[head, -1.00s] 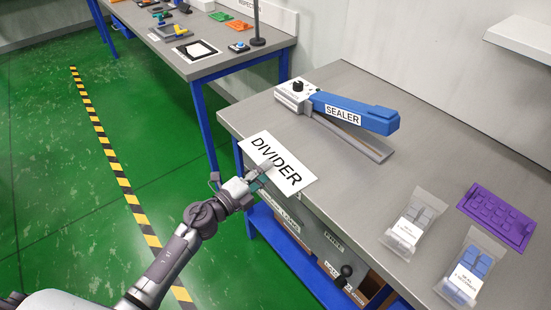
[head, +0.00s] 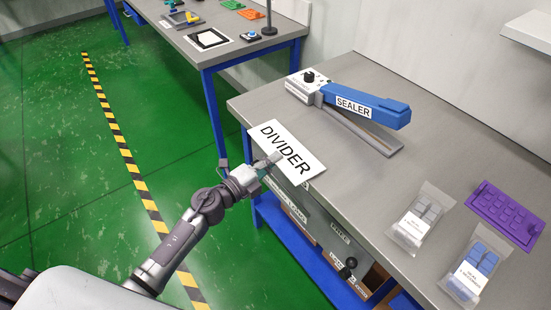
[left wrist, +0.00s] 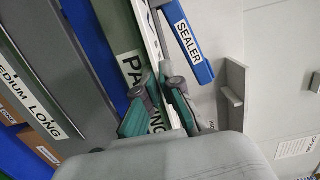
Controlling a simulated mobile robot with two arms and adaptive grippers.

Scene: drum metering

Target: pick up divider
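The divider (head: 292,168) is a flat white card with black lettering. In the head view it lies at the front left edge of the grey table and sticks out past that edge. My left gripper (head: 268,164) is at the divider's near side, with one finger showing over the card. In the left wrist view the divider (left wrist: 153,40) is a thin pale strip seen nearly edge-on. The teal-padded fingers of my left gripper (left wrist: 161,95) lie on both sides of it and look closed on it. My right gripper is not in view.
The blue sealer (head: 360,106) stands on the table (head: 420,150) behind the divider. Two clear bags (head: 420,215) and a purple tray (head: 506,212) lie to the right. Labelled bins hang below the front edge. Another table stands at the back left.

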